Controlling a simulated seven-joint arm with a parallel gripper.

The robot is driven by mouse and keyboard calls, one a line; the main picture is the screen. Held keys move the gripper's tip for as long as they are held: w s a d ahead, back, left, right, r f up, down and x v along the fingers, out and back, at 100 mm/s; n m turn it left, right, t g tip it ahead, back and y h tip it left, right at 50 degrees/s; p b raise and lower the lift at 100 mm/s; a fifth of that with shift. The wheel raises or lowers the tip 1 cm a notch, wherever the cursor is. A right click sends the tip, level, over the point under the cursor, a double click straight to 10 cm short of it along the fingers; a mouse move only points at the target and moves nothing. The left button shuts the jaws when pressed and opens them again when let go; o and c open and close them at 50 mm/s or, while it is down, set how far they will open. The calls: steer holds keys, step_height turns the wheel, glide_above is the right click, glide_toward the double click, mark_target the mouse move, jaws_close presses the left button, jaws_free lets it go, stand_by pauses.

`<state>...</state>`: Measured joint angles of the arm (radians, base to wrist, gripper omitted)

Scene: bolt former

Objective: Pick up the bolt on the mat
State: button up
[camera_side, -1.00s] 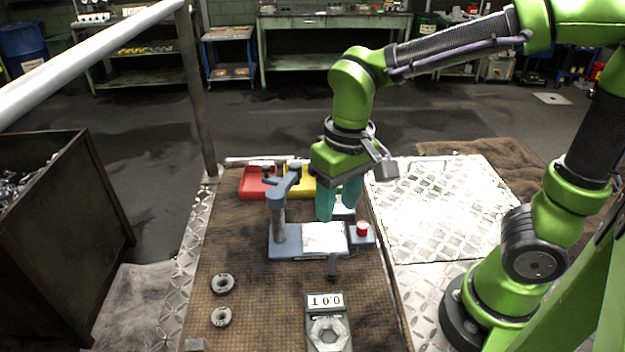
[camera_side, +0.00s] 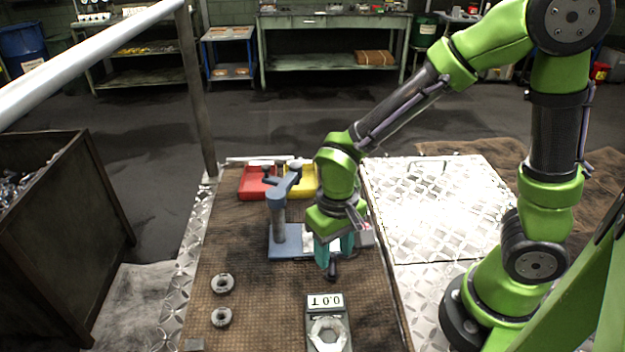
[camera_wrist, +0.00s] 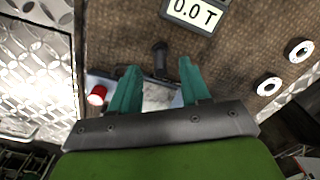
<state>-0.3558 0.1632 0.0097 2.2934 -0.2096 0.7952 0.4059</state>
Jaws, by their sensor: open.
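The dark bolt (camera_side: 332,270) lies on the brown mat (camera_side: 260,325), between the blue-grey stand and the display unit. In the wrist view the bolt (camera_wrist: 160,58) shows just beyond and between the fingertips, its wider head toward the display. My gripper (camera_side: 334,258) has two teal fingers and is low, close above the bolt at its stand side. In the wrist view my gripper (camera_wrist: 158,70) is open, with nothing between its fingers. I cannot tell the exact height gap to the bolt.
The blue-grey stand (camera_side: 279,225) with an overhanging arm is right behind my gripper. A display unit reading 0.0 T (camera_side: 325,302) stands in front. Two ring nuts (camera_side: 222,283) lie at left. Red (camera_side: 252,186) and yellow (camera_side: 308,180) trays sit at the back.

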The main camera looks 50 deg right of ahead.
mark_target(333, 255)
step_height(333, 255, down, 4)
steer(key=shift+w+f, duration=0.15)
steer(key=shift+c, duration=0.4)
jaws_close()
